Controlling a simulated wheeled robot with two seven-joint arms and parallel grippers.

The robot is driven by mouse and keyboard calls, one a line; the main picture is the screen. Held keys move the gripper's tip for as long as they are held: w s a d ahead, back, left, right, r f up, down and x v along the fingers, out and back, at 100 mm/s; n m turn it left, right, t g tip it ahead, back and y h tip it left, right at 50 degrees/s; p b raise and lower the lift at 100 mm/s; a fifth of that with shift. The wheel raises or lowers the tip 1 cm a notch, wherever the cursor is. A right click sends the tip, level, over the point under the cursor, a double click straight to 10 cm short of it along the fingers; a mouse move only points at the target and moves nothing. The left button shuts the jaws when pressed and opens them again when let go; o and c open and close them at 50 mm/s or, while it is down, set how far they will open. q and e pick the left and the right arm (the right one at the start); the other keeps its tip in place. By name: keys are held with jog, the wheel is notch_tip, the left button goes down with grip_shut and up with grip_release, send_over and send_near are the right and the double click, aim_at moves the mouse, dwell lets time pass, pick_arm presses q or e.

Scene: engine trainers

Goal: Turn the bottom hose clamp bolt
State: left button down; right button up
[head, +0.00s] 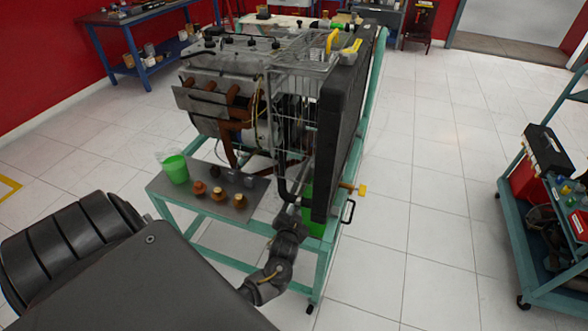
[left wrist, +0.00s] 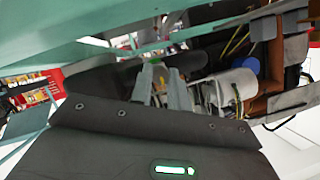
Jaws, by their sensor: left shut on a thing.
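The engine trainer (head: 225,95) stands on a teal wheeled frame with a large black radiator (head: 345,120) on its right side. A black bottom hose (head: 283,190) curves down beside the radiator's lower edge. My left gripper (head: 288,207) is up against this low area, its fingertips hidden among dark parts. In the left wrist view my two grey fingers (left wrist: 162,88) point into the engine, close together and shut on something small. The clamp bolt itself is too small and covered to make out. A dark rounded part (left wrist: 186,61) lies just beyond the fingers. My right gripper is not in view.
A grey shelf (head: 240,207) on the frame holds a green cup (head: 175,168) and several brown and grey parts. A yellow-handled valve (head: 361,190) sticks out right of the radiator. A tool cart (head: 540,200) stands at far right; the floor between is clear.

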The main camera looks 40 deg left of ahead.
pick_arm(q)
jog(key=shift+m, duration=0.3)
jog(key=shift+d, duration=0.1)
jog(key=c, duration=1.3)
grip_release()
jog(key=shift+c, duration=0.2)
jog(key=v, duration=1)
jog(key=shift+s+d+p, duration=0.25)
jog(key=shift+d+p, duration=0.05)
jog(key=shift+r, duration=0.1)
